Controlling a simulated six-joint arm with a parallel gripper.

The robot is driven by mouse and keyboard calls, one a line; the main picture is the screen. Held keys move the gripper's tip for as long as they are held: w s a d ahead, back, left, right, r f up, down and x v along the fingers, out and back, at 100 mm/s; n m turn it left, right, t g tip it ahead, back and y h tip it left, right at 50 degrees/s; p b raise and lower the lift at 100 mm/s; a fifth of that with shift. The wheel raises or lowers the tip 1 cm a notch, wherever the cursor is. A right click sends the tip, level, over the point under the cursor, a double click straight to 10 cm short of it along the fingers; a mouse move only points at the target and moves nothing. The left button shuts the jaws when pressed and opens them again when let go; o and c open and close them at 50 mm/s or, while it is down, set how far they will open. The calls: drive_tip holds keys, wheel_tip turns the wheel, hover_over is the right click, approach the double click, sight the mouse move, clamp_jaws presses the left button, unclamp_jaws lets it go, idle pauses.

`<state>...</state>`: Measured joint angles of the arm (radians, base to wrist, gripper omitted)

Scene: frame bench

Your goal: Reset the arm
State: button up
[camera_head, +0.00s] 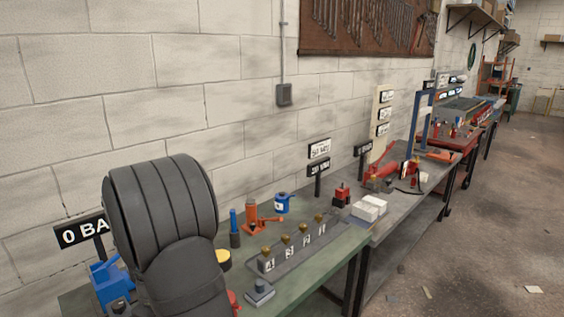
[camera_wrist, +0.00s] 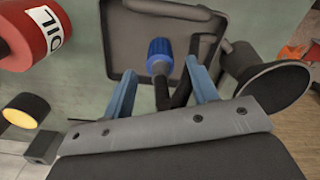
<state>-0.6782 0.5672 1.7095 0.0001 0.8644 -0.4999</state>
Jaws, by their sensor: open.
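My gripper (camera_wrist: 160,66) shows in the wrist view as two blue fingers standing apart from a grey plate. It is open. A blue-capped dark tool (camera_wrist: 159,48) shows between the fingers, over a dark square tray (camera_wrist: 122,60). I cannot tell whether the fingers touch the tool, but they are not closed on it. In the head view my own dark arm fills the lower left and the gripper is hidden.
A red oil can (camera_wrist: 38,32), a yellow-topped cylinder (camera_wrist: 22,112) and a dark round dish (camera_wrist: 275,88) lie close around the gripper. A rack with numbered tags (camera_head: 295,250), an orange tool (camera_head: 252,218) and a blue can (camera_head: 282,203) stand on the green bench (camera_head: 318,268).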

wheel_tip(320, 180, down, 3)
drive_tip(key=shift+f, duration=0.2)
wheel_tip(320, 180, up, 11)
drive_tip(key=shift+r, duration=0.1)
wheel_tip(320, 180, down, 12)
drive_tip(key=shift+f, duration=0.15)
drive_tip(key=r, duration=0.5)
drive_tip(key=shift+w+d+r, duration=0.1)
drive_tip(key=shift+d+r, duration=0.05)
drive_tip(key=shift+d, duration=0.25)
drive_tip(key=w+d+r, duration=0.1)
drive_tip(key=d+r, duration=0.6)
drive_tip(key=d, duration=0.4)
drive_tip(key=w+a+n, duration=0.2)
drive_tip(key=a, duration=1.1)
drive_tip(key=w+a+n, duration=0.2)
drive_tip(key=w+a, duration=0.1)
drive_tip(key=a, duration=0.9)
drive_tip(key=s+a+f, duration=0.1)
drive_tip(key=a+f, duration=0.1)
drive_tip(key=a, duration=0.1)
drive_tip(key=s+a+f, duration=0.2)
drive_tip(key=a+f, duration=0.1)
drive_tip(key=a, duration=0.1)
drive_tip(key=s+a+f, duration=0.2)
drive_tip(key=a+f, duration=0.1)
drive_tip(key=a, duration=0.1)
drive_tip(key=shift+a, duration=0.25)
